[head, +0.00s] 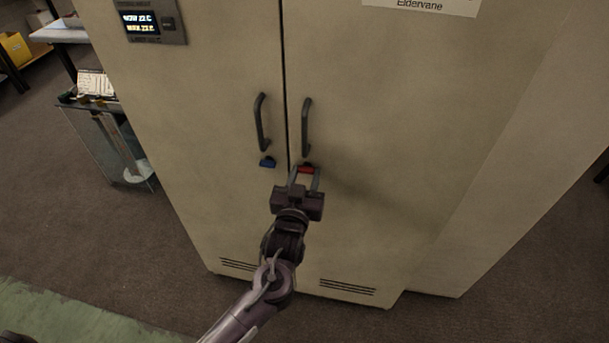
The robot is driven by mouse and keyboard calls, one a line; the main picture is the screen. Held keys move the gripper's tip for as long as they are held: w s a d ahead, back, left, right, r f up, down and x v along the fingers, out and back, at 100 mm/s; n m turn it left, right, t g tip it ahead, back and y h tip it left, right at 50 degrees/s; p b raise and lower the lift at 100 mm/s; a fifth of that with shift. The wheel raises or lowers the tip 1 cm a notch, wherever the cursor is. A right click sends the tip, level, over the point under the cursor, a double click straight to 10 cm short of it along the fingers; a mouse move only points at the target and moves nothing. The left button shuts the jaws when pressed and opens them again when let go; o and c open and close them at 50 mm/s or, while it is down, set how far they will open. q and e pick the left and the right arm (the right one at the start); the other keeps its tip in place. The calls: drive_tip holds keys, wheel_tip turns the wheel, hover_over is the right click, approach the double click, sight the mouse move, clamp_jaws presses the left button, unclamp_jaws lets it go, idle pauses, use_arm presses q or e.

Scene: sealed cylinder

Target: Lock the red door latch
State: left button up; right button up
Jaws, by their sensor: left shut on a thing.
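The red latch (306,170) sits on the right door of a beige cabinet (400,130), just below the right dark handle (306,128). My left gripper (304,173) reaches up to it from below, and its fingers are shut on the red latch. The fingers hide part of the latch, so I cannot tell its exact angle. The blue latch (267,162) sits on the left door below the left handle (262,122), apart from my gripper. Both doors look closed. My right gripper is not in view.
A temperature display (140,22) is at the cabinet's upper left. A glass-sided cart (113,145) with items on top stands left of the cabinet. A yellow bin (15,48) is at the far left. The floor in front is clear, with a green mat (60,318) at the lower left.

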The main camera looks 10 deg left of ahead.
use_arm(q)
drive_tip(key=o, duration=1)
drive_tip(key=s+b, duration=0.1)
drive_tip(key=s, duration=0.7)
drive_tip(key=shift+a, duration=0.15)
drive_tip(key=shift+w, duration=0.1)
